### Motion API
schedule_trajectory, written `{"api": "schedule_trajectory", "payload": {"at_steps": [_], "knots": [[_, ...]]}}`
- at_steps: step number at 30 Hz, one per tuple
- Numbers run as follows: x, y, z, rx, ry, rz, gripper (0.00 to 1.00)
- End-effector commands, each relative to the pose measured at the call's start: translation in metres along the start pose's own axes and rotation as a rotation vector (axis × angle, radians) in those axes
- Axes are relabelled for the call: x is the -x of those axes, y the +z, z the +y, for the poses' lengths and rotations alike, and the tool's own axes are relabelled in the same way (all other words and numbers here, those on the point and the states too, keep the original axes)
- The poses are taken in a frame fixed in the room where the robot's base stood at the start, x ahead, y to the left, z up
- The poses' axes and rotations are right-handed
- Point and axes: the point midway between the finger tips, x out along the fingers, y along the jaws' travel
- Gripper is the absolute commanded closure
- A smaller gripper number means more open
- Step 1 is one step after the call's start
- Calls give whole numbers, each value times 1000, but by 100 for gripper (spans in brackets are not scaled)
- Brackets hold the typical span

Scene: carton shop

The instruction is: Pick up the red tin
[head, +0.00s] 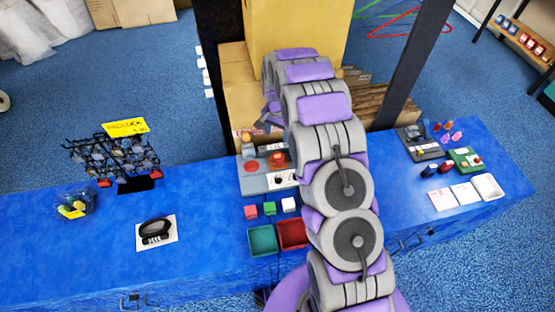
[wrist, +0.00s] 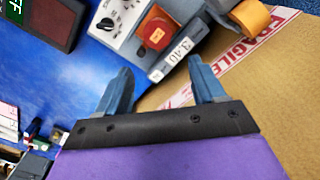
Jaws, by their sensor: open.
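My gripper (wrist: 163,88) is open, with two blue-grey fingers spread apart and nothing between them. It is over the table edge beside a cardboard box in the wrist view. In the head view my arm reaches away over the table and hides part of it. I cannot single out the red tin with certainty. Small dark blue and red items (head: 447,167) stand on the right part of the table, too small to tell apart. Small cans (head: 512,28) with pale labels stand on a shelf at the far right.
The blue table (head: 200,215) runs across the head view. A grey control panel (head: 262,180), a green bin (head: 262,240) and a red bin (head: 292,233) are near its middle. A wire rack (head: 110,155) stands left. A cardboard box (wrist: 260,100) lies under my gripper's right finger in view.

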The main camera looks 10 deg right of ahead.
Motion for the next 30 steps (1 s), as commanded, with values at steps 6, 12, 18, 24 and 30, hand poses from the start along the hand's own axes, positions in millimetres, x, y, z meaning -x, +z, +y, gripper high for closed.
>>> {"api": "schedule_trajectory", "payload": {"at_steps": [6,12,18,24,30], "knots": [[-47,1,1,1,2,-2,31],[-84,1,0,1,1,-1,31],[-95,1,1,1,-1,1,31],[-118,3,4,1,2,-2,31],[-144,3,4,1,0,-1,31]]}}
